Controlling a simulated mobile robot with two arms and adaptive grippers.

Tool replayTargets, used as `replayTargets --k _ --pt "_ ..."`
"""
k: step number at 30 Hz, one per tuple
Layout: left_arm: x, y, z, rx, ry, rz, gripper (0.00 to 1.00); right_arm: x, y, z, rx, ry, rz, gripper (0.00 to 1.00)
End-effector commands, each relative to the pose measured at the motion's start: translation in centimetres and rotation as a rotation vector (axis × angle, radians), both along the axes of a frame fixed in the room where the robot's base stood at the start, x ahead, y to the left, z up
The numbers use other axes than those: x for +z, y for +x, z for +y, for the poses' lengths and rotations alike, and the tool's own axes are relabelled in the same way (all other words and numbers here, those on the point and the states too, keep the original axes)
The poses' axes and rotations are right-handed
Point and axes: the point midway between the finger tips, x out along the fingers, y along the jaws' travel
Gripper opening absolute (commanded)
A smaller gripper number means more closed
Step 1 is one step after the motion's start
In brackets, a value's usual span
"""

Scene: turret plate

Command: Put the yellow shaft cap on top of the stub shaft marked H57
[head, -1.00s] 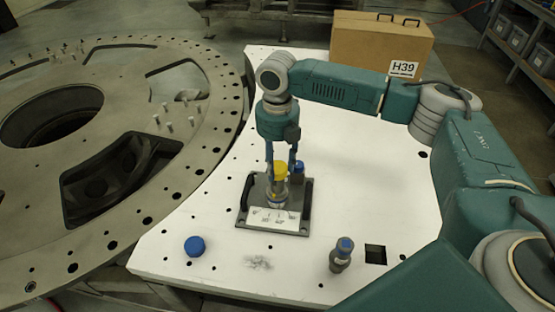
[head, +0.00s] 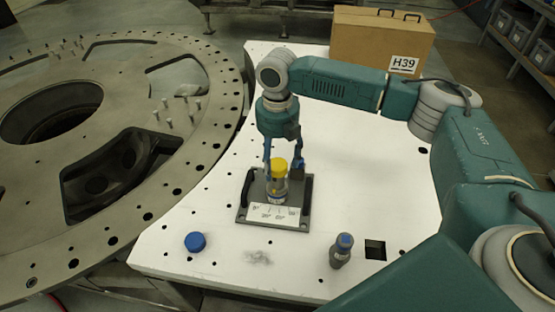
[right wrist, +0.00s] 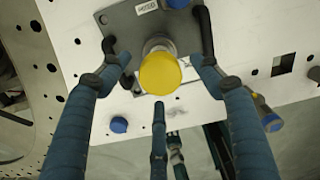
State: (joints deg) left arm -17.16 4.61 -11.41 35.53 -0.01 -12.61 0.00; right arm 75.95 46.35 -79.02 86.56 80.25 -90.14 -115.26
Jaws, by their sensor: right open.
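The yellow shaft cap (head: 279,164) sits on top of a grey stub shaft (head: 277,186) that stands upright on a dark plate with handles (head: 243,214). In the right wrist view the yellow cap (right wrist: 160,74) covers the top of that shaft (right wrist: 158,44). My right gripper (head: 283,166) is over the shaft with its fingers spread on either side of the cap, apart from it. A white label strip (head: 273,211) lies at the plate's front; its marks are too small to read. My left gripper is not in view.
A loose blue cap (head: 195,242) lies on the white table (head: 380,180). A blue-topped shaft (head: 341,251) stands near a square hole (head: 375,249). Another blue top (right wrist: 178,3) shows beside the yellow one. A cardboard box marked H39 (head: 370,45) is behind.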

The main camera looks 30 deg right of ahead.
Motion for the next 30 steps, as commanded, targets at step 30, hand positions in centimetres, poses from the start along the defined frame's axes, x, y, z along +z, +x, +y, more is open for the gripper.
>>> replayTargets --k 30 --pt "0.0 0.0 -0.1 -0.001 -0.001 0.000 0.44 12.0 0.0 0.0 0.000 0.000 0.000 0.64"
